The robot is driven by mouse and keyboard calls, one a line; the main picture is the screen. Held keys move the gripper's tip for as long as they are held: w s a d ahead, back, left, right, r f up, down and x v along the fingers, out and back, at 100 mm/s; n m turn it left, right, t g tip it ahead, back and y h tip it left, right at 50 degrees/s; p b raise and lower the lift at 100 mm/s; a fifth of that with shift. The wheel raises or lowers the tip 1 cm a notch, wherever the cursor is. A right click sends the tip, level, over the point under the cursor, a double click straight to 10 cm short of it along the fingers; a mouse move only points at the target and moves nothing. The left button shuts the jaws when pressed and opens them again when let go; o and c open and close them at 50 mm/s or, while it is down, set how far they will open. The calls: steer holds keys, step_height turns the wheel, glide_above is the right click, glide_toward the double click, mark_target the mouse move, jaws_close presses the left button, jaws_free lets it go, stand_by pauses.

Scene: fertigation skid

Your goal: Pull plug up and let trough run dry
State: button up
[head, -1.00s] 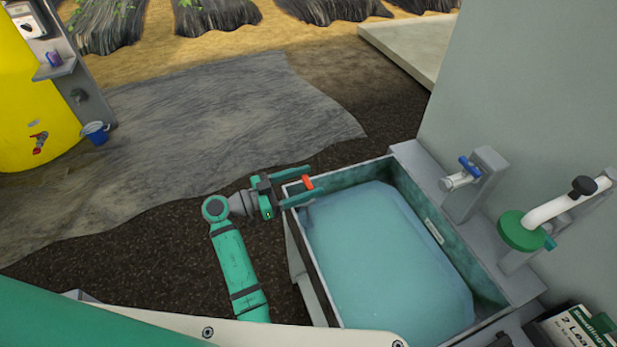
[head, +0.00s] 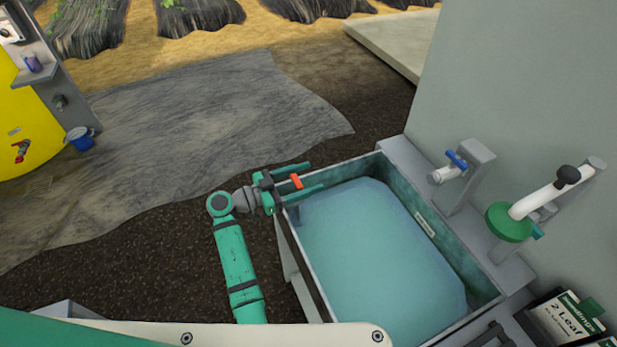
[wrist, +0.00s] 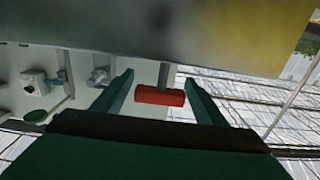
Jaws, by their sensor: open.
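The trough (head: 453,245) is a grey-green rectangular basin holding pale blue water (head: 375,245). A small orange-red handle (head: 296,181), apparently the plug's, shows at its far left corner. It also shows in the wrist view as a red bar (wrist: 160,97) with a thin grey stem. My gripper (head: 315,178) reaches over that corner from the left. Its two green fingers are open, with the handle between them. In the wrist view my gripper (wrist: 160,82) has visible gaps on both sides of the bar. The plug's lower end is hidden.
A blue-handled tap (head: 455,160) and a white pipe with a green base (head: 508,222) stand along the trough's right side, by a grey wall (head: 520,80). Seed packets (head: 565,320) stand at lower right. A blue bucket (head: 80,138) sits far left. Ground left of the trough is open.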

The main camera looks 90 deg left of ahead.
steer(key=shift+w+a, duration=0.2)
steer(key=shift+w, duration=0.25)
steer(key=c, duration=1.5)
steer(key=shift+r, duration=2.35)
steer(key=o, duration=1.5)
steer(key=shift+s, duration=0.1)
